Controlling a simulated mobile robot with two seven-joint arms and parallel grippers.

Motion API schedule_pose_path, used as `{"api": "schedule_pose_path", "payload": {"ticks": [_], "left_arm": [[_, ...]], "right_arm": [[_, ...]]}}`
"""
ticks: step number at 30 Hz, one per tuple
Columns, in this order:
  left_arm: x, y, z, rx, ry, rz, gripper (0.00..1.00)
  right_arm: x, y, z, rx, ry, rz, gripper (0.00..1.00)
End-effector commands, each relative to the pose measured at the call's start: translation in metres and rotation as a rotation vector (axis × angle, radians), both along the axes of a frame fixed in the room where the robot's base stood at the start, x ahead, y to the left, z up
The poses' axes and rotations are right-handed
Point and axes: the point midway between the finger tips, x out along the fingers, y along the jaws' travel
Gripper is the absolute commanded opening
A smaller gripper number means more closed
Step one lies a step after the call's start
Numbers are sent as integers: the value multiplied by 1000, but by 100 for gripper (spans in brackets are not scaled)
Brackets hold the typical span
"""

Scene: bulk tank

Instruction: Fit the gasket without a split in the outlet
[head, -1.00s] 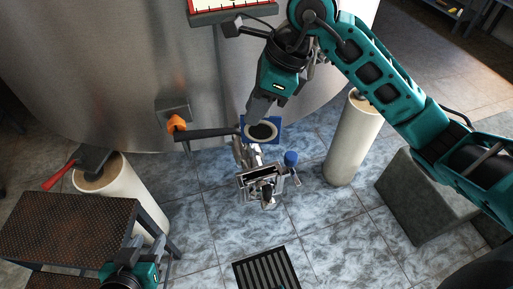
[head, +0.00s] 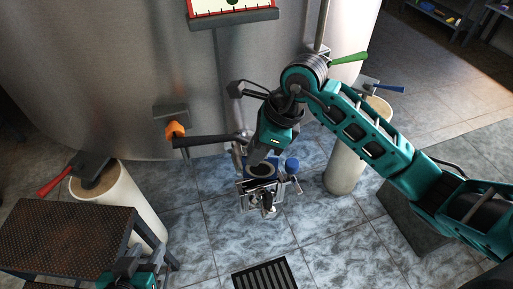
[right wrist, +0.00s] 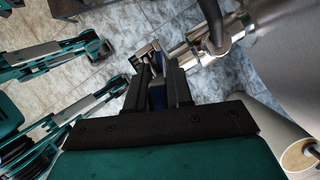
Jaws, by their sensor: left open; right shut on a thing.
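My right gripper (head: 261,154) points down beside the tank's outlet fitting (head: 262,192), shut on a blue piece (head: 248,166) that shows a pale ring around a dark opening. In the right wrist view a blue part (right wrist: 157,97) lies between the fingers (right wrist: 160,85), next to the shiny metal outlet pipe (right wrist: 205,45). The piece overlaps the outlet fitting in the head view; I cannot tell whether they touch or whether a split is present. My left gripper (head: 128,280) is open at the bottom left edge, mostly cut off.
The steel tank (head: 110,70) fills the back. Pedestals stand left (head: 125,195) and right (head: 345,170); rusty steps (head: 65,235) are front left. A floor drain (head: 262,275) lies in front.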

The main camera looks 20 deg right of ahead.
Motion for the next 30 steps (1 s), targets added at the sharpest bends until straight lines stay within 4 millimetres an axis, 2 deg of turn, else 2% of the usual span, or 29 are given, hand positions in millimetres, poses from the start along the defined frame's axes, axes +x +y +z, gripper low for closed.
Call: {"api": "schedule_pose_path", "payload": {"ticks": [5, 6, 14, 23, 26, 30], "left_arm": [[-1, 0, -7, 0, 1, 0, 43], [-1, 0, -6, 1, 2, 0, 43], [-1, 0, -6, 1, 3, 0, 43], [-1, 0, -2, 1, 2, 0, 43], [0, 0, 2, 0, 1, 0, 43], [0, 0, 7, 1, 1, 1, 43]], "right_arm": [[0, 0, -6, 0, -1, 1, 0], [0, 0, -6, 0, -1, 1, 23], [0, 0, -5, 0, 0, 1, 46], [0, 0, -1, 1, 1, 0, 46], [0, -3, 9, 0, -3, 0, 46], [-3, -14, 36, -3, -7, 0, 46]]}}
